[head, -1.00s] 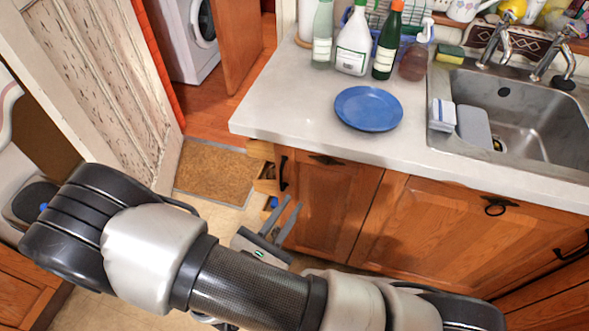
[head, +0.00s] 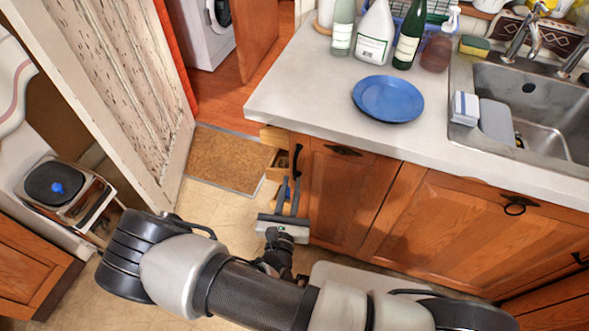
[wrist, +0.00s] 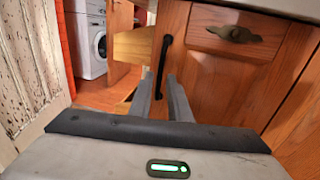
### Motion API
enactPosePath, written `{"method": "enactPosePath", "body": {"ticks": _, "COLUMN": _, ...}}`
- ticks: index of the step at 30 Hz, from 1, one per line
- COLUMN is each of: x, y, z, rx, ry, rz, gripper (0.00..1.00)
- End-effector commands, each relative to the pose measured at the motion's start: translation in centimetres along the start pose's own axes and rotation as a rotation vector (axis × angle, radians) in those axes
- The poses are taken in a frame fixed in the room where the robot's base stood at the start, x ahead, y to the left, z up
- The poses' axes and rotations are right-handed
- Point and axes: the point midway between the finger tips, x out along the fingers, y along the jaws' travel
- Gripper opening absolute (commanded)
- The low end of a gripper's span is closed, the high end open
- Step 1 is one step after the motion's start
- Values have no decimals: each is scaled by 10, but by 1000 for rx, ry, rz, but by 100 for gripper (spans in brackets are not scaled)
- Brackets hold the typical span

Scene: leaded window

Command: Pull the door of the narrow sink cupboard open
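The narrow sink cupboard's wooden door (head: 345,200) stands at the left end of the counter and looks shut. Its black upright bar handle (head: 297,160) is near the door's left edge; it also shows in the wrist view (wrist: 162,62). My gripper (head: 290,182) is low in front of the handle, fingers pointing at it. In the wrist view my gripper's fingers (wrist: 160,82) are apart, with the handle's lower part showing in the gap between them. Nothing is gripped. I cannot tell whether the fingertips reach past the bar.
A wider cupboard door (head: 450,235) with a ring pull is on the right. The worktop (head: 320,95) overhangs above, bearing a blue plate (head: 388,98) and bottles. Open wooden shelving (head: 276,140) is left of the handle. A brown mat (head: 228,158) and open floor lie left.

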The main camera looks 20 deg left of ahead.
Motion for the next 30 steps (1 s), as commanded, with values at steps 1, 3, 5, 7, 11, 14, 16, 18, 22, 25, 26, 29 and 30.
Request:
{"method": "enactPosePath", "body": {"ticks": 1, "x": 11, "y": -1, "z": -1, "rx": 0, "ry": -1, "rz": -3, "gripper": 17}}
{"method": "enactPosePath", "body": {"ticks": 3, "x": 24, "y": -1, "z": -1, "rx": 1, "ry": -1, "rz": -2, "gripper": 17}}
{"method": "enactPosePath", "body": {"ticks": 5, "x": 34, "y": -1, "z": 0, "rx": 0, "ry": -1, "rz": -2, "gripper": 17}}
{"method": "enactPosePath", "body": {"ticks": 7, "x": 44, "y": 0, "z": -1, "rx": 2, "ry": -1, "rz": -2, "gripper": 17}}
{"method": "enactPosePath", "body": {"ticks": 11, "x": 56, "y": -1, "z": -1, "rx": 0, "ry": 1, "rz": -2, "gripper": 17}}
{"method": "enactPosePath", "body": {"ticks": 14, "x": 60, "y": 0, "z": 0, "rx": 0, "ry": 0, "rz": -1, "gripper": 17}}
{"method": "enactPosePath", "body": {"ticks": 16, "x": 62, "y": 0, "z": 0, "rx": 0, "ry": 0, "rz": -1, "gripper": 17}}
{"method": "enactPosePath", "body": {"ticks": 18, "x": 62, "y": 0, "z": 0, "rx": 0, "ry": 0, "rz": -1, "gripper": 17}}
{"method": "enactPosePath", "body": {"ticks": 22, "x": 62, "y": 0, "z": 0, "rx": 0, "ry": 0, "rz": -1, "gripper": 17}}
{"method": "enactPosePath", "body": {"ticks": 25, "x": 61, "y": 0, "z": 0, "rx": 0, "ry": 0, "rz": -1, "gripper": 0}}
{"method": "enactPosePath", "body": {"ticks": 26, "x": 61, "y": 0, "z": 0, "rx": 0, "ry": 1, "rz": -1, "gripper": 0}}
{"method": "enactPosePath", "body": {"ticks": 29, "x": 61, "y": 0, "z": 0, "rx": 0, "ry": 1, "rz": -1, "gripper": 0}}
{"method": "enactPosePath", "body": {"ticks": 30, "x": 61, "y": 0, "z": 0, "rx": 0, "ry": 1, "rz": -1, "gripper": 0}}
